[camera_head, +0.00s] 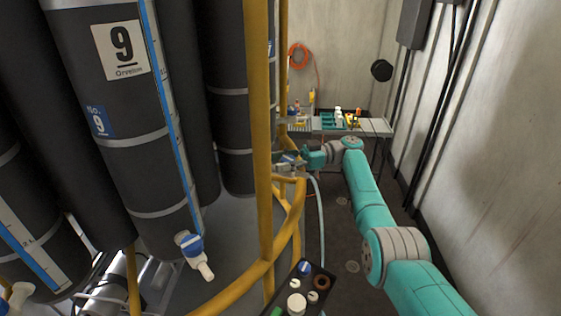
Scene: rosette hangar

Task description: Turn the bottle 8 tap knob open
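My teal arm reaches away from me on the right. My gripper (287,158) is at its far end, beside the yellow railing. It is small and partly hidden, so I cannot tell whether its fingers are open or shut. A small blue and white part shows at the fingers; it may be a tap knob, but I cannot tell whether they touch it. No label reading 8 shows. A dark bottle (232,110) stands behind the yellow post, its number not visible. The near bottle (115,110) is labelled 9 and has a white tap with a blue knob (190,243).
A yellow post (261,130) and curved yellow rail (235,290) stand between the bottles and my arm. A black tray (316,275) with knobs and caps is at the bottom. A bench (378,127) with small items stands at the back. A pale wall is on the right.

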